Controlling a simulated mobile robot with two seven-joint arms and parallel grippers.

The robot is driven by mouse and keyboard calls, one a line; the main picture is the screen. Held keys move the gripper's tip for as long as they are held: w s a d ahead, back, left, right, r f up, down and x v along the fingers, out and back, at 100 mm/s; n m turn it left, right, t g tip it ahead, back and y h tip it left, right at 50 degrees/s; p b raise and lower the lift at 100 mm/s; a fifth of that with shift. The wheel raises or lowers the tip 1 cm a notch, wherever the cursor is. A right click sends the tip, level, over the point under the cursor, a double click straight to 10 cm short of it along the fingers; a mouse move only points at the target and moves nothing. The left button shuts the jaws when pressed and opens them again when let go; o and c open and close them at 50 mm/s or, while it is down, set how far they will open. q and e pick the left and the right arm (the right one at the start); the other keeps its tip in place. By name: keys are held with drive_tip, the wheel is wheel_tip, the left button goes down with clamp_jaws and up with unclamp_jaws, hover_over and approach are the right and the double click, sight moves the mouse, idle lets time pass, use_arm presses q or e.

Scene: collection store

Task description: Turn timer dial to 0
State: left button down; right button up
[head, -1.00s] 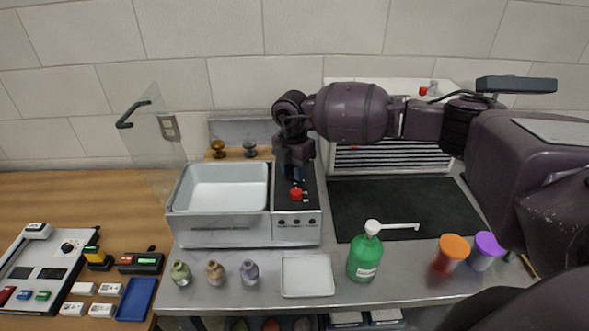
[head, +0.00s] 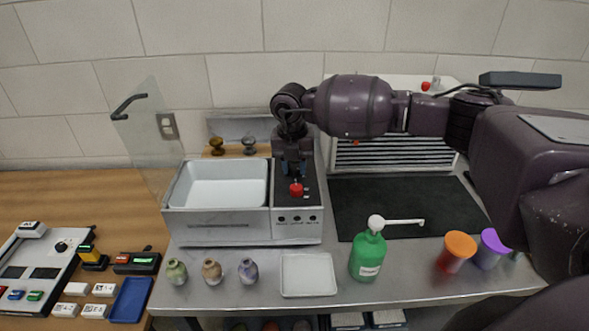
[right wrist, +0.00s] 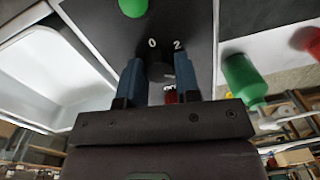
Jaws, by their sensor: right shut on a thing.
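The timer dial (right wrist: 160,70) is a small dark knob on the black top panel (head: 283,203) of a grey machine. The digits 0 and 2 are printed beside it in the right wrist view, with the knob below the gap between them. My right gripper (head: 294,174) points down at this panel, its blue fingers on either side of the knob. In the right wrist view my right gripper (right wrist: 159,78) is shut on the dial. The fingers hide the dial in the head view, and I cannot read its pointer. My left gripper is out of view.
A red knob (head: 296,189) sits just in front of the fingers. The machine's open white basin (head: 228,187) is at left, beside a raised clear lid (head: 155,130). A green pump bottle (head: 368,256), a white dish (head: 307,275) and small vases stand in front.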

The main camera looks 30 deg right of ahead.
drive_tip(key=n+b, duration=0.1)
drive_tip(key=n, duration=0.4)
drive_tip(key=shift+f+n+b, duration=0.1)
drive_tip(key=shift+n+b, duration=0.2)
drive_tip(key=shift+b, duration=0.1)
drive_tip(key=n+b, duration=0.1)
drive_tip(key=n, duration=0.2)
drive_tip(key=shift+n+t, duration=0.3)
drive_tip(key=n+b, duration=0.1)
drive_tip(key=n, duration=0.1)
drive_tip(key=shift+n, duration=0.4)
drive_tip(key=n+b, duration=0.1)
drive_tip(key=n, duration=0.3)
drive_tip(key=shift+s, duration=0.1)
drive_tip(key=n+b, duration=0.1)
drive_tip(key=n, duration=0.3)
drive_tip(key=shift+n+b, duration=0.4)
drive_tip(key=n, duration=0.2)
drive_tip(key=shift+n+b, duration=0.3)
drive_tip(key=shift+b, duration=0.1)
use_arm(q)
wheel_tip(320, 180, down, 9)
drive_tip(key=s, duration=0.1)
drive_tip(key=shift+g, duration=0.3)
use_arm(e)
drive_tip(key=shift+n, duration=0.4)
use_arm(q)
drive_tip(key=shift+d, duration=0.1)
